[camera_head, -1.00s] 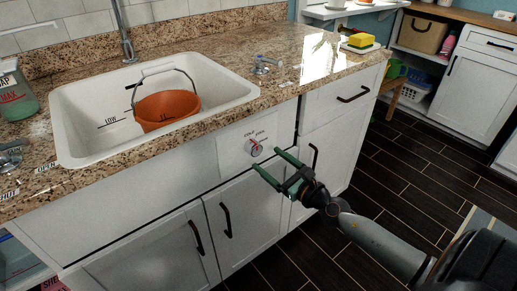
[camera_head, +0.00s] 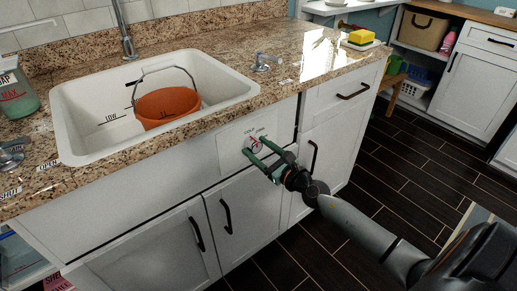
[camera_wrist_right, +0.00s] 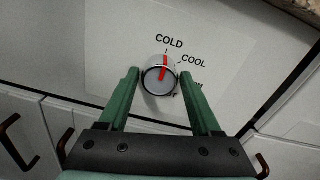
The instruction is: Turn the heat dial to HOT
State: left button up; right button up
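The heat dial (camera_head: 255,146) is a round grey knob with a red pointer on a white panel on the cabinet front below the counter. In the right wrist view the dial (camera_wrist_right: 160,77) has its pointer up, near the COLD mark, with COOL to its right; lower labels are partly hidden by a finger. My right gripper (camera_head: 255,147) is open, its two green fingers at either side of the dial. In the right wrist view the right gripper (camera_wrist_right: 160,75) shows gaps beside the knob. My left gripper is not in view.
A white sink (camera_head: 85,121) holds an orange bucket (camera_head: 167,107) with a raised handle. Cabinet doors with black handles (camera_head: 225,216) lie below the dial. Dark floor is open at right.

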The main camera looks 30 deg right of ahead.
grip_shut()
dwell(0.3)
